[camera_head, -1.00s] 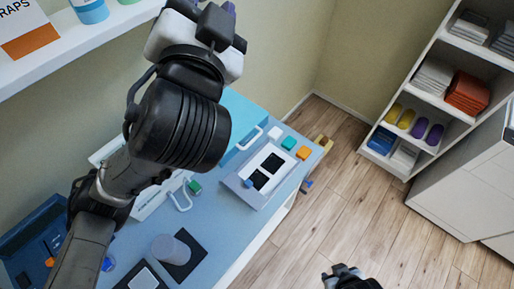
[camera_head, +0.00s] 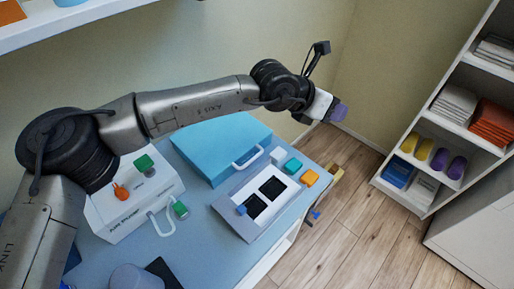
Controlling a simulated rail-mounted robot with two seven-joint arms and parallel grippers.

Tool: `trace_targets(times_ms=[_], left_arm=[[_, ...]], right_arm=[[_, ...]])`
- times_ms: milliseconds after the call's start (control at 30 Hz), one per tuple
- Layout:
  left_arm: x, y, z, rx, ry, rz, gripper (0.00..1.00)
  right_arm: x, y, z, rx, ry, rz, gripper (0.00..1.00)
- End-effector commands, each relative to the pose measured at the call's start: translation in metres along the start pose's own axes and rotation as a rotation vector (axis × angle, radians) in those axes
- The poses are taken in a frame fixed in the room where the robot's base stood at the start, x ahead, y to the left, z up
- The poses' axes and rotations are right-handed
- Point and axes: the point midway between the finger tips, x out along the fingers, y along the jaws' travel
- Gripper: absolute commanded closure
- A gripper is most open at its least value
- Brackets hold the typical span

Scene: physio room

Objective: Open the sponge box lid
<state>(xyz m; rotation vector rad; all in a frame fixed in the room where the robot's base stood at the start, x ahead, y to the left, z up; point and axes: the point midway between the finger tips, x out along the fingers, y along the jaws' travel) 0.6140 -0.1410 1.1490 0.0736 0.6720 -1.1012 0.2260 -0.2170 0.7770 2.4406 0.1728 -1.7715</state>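A light blue box (camera_head: 215,150) with a closed top and a white loop handle (camera_head: 249,157) on its front stands at the back of the blue table, against the wall. It looks like the sponge box, but no label shows. My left arm reaches across above the box, and its gripper (camera_head: 338,112) hangs in the air beyond the box's right end, apart from it. The purple fingertips are seen from the side, so the gap between them cannot be judged. Nothing clear is held. My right gripper is out of view.
A white device (camera_head: 130,210) with an orange knob and a looped cable stands left on the table (camera_head: 205,258). A grey panel (camera_head: 240,222) with two black pads lies before the box. White, teal and orange blocks (camera_head: 310,178) sit at its right. Shelves (camera_head: 415,205) stand far right.

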Motion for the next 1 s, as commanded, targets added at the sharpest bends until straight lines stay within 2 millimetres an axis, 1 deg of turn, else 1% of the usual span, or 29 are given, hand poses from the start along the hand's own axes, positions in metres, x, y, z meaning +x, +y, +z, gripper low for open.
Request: trace_targets(times_ms=[33, 100, 200, 300, 400, 500, 667, 767, 867, 1000], left_arm=[[-0.002, 0.018, -0.015, 0.010, 0.098, 0.066, 0.63], [-0.009, 0.040, -0.033, 0.018, 0.234, 0.155, 0.63], [-0.025, 0.065, -0.059, 0.017, 0.418, 0.277, 0.63], [-0.043, 0.080, -0.081, 0.008, 0.585, 0.380, 0.63], [-0.061, 0.088, -0.097, -0.010, 0.722, 0.463, 0.63], [-0.076, 0.091, -0.109, -0.035, 0.827, 0.518, 0.63], [-0.091, 0.092, -0.119, -0.072, 0.927, 0.563, 0.63], [-0.093, 0.093, -0.125, -0.092, 0.949, 0.579, 0.63], [-0.088, 0.097, -0.132, -0.101, 0.943, 0.583, 0.63], [-0.078, 0.107, -0.151, -0.102, 0.944, 0.581, 0.63]], right_arm=[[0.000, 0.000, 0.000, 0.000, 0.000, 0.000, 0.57], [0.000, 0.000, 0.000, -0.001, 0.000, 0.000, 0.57], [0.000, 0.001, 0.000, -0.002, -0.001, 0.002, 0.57], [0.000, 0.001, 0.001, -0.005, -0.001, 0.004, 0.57], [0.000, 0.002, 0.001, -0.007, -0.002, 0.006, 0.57], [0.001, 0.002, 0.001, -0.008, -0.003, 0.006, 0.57], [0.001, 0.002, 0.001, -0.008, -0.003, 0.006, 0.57], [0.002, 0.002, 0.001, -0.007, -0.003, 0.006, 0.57], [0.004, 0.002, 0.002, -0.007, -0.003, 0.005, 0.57], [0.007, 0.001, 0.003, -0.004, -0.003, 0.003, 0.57]])
